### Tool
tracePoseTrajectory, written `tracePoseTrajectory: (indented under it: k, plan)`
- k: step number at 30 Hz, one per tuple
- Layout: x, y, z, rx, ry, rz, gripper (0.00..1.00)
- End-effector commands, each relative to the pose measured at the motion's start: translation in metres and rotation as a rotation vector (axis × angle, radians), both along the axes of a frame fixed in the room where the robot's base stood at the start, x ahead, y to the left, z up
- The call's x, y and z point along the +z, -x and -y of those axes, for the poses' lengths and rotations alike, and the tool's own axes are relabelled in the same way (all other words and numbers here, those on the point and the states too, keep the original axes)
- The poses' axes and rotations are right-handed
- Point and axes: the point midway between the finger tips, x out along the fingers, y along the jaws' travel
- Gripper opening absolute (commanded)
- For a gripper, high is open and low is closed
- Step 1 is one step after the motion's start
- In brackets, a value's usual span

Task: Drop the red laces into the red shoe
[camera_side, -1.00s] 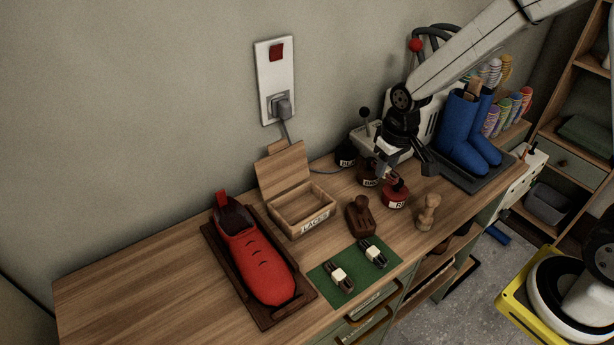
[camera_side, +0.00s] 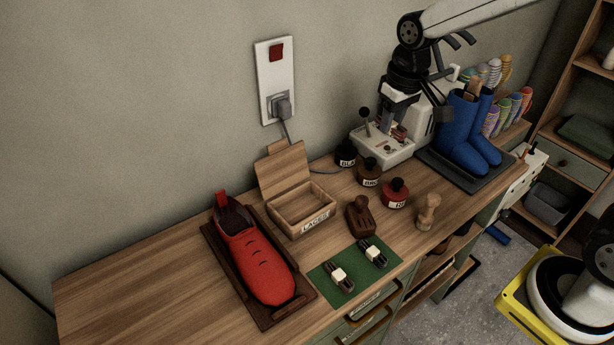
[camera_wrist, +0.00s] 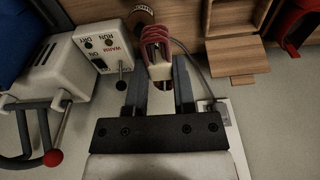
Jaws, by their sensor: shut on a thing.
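The red shoe (camera_side: 262,262) lies in a dark wooden tray (camera_side: 213,243) at the left of the bench, a red tab standing at its heel. A red edge of it shows at the top right of the wrist view (camera_wrist: 291,27). My gripper (camera_wrist: 158,62) is shut on the bundled red laces (camera_wrist: 154,36), which have a pale band. In the side view my gripper (camera_side: 399,118) is raised in front of the white machine, far to the right of the shoe. The laces are small and partly hidden there.
An open wooden laces box (camera_side: 303,211) stands between shoe and gripper, its lid (camera_side: 283,170) upright. Polish pots, including a red one (camera_side: 396,195), a brush (camera_side: 361,218) and a green mat (camera_side: 330,289) with two dark bundles are nearby. Blue boots (camera_side: 462,135) stand at right.

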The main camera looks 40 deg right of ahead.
Motion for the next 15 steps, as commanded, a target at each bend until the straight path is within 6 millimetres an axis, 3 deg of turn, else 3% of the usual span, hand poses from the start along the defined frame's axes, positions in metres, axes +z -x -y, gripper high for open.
tracePoseTrajectory:
  k: [11,15]
  plan:
    - [0.003,-0.031,-0.036,0.005,-0.001,-0.004,0.00]
    - [0.004,-0.046,-0.059,0.009,-0.002,-0.006,0.00]
